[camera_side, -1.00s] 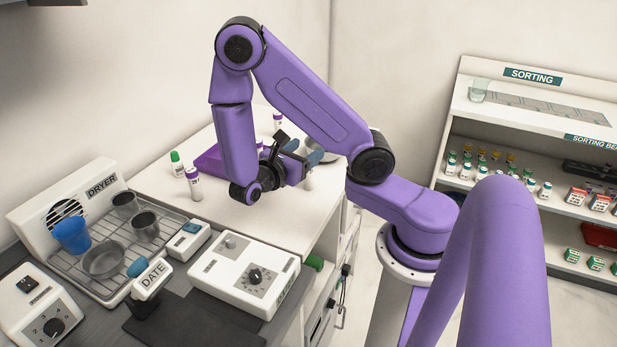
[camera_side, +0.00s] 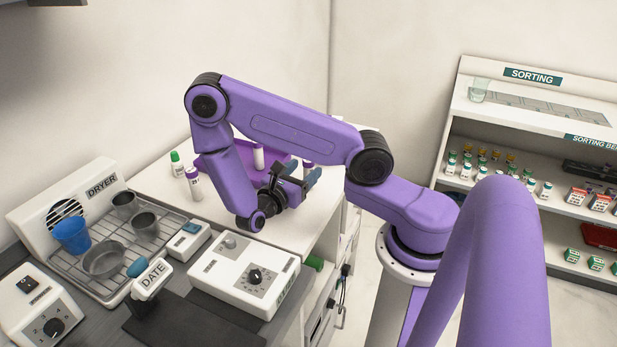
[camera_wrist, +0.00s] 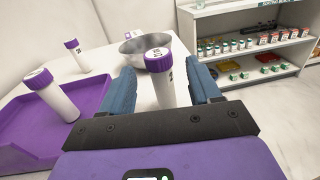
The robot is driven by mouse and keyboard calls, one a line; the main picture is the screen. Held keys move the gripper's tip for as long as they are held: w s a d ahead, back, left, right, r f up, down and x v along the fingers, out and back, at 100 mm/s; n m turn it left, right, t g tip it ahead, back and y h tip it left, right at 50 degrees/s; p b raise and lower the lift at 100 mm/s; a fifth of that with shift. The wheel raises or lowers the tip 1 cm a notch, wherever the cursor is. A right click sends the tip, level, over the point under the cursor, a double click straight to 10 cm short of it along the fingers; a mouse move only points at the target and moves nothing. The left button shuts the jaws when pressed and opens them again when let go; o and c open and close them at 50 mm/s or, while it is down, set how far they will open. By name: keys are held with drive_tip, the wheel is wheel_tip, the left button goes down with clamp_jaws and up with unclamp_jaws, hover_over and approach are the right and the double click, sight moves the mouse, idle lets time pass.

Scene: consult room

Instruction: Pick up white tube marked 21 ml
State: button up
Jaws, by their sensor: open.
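In the wrist view, a white tube with a purple cap (camera_wrist: 161,85) stands upright between my gripper's blue fingers (camera_wrist: 163,88), with visible space on both sides. Its printed marking is too small to read for sure. My gripper (camera_side: 302,172) is open in the side view, low over the white table, and this tube (camera_side: 307,164) shows only in part beside the fingers. Another purple-capped white tube (camera_wrist: 53,97) is at the left, at the purple tray. A third (camera_wrist: 76,58) stands farther back on the table.
The purple tray (camera_wrist: 62,140) lies left of my gripper. A metal bowl (camera_wrist: 133,45) sits behind the tube between the fingers. A green-capped tube (camera_side: 177,165) and a purple-capped tube (camera_side: 194,184) stand at the table's left. A control box (camera_side: 225,270) is in front.

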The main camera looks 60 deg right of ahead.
drive_tip(key=shift+f, duration=0.3)
drive_tip(key=d, duration=0.5)
drive_tip(key=shift+s, duration=0.3)
drive_tip(key=shift+c, duration=0.3)
drive_tip(key=c, duration=1)
